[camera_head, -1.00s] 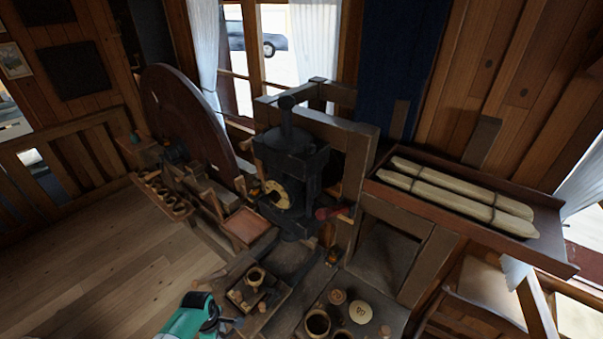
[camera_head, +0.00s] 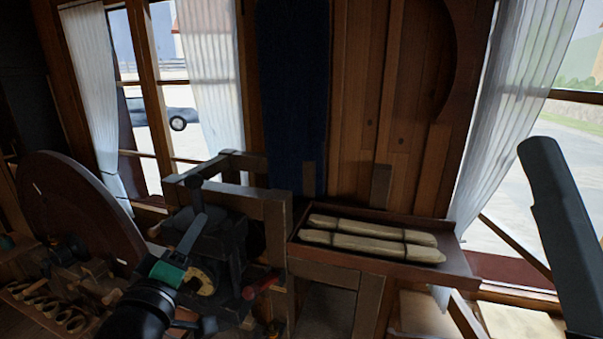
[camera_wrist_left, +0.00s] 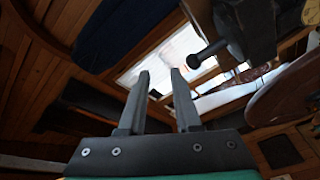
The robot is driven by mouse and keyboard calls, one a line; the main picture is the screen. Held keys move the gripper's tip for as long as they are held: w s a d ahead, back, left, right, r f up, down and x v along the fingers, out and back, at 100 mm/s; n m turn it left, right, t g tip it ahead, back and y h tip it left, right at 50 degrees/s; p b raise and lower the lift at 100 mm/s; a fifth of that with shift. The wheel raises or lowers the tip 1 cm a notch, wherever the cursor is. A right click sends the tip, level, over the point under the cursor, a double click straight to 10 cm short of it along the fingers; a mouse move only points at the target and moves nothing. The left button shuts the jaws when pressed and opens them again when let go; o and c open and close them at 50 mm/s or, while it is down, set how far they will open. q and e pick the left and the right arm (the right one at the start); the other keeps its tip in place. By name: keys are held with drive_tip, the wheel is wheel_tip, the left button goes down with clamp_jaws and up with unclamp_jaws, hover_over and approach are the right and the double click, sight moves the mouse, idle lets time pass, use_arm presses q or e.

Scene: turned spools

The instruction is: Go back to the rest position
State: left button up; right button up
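My left gripper (camera_head: 193,230) is raised in the lower left of the head view, in front of the dark press (camera_head: 222,240). Its teal band (camera_head: 167,273) shows behind the fingers. In the left wrist view the two fingers of this gripper (camera_wrist_left: 160,76) stand apart with nothing between them. A dark part of my right arm (camera_head: 560,220) rises at the right edge of the head view. I make out no fingers of my right gripper there.
A wooden tray (camera_head: 465,275) with long pale bundles (camera_head: 370,238) is at centre right. A large dark round disc (camera_head: 70,210) stands at left, near several small rings (camera_head: 45,308). Windows with white curtains (camera_head: 210,80) are behind. The air between my arms looks clear.

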use_arm(q)
drive_tip(key=s+d+r+m+t+h, duration=0.1)
drive_tip(key=s+r+m+t, duration=0.7)
drive_tip(key=s+r, duration=1.2)
drive_tip(key=s+m, duration=0.2)
drive_tip(key=m, duration=0.1)
drive_tip(key=shift+s+m+h, duration=0.3)
drive_tip(key=shift+s+m, duration=0.1)
drive_tip(key=shift+d+r, duration=0.1)
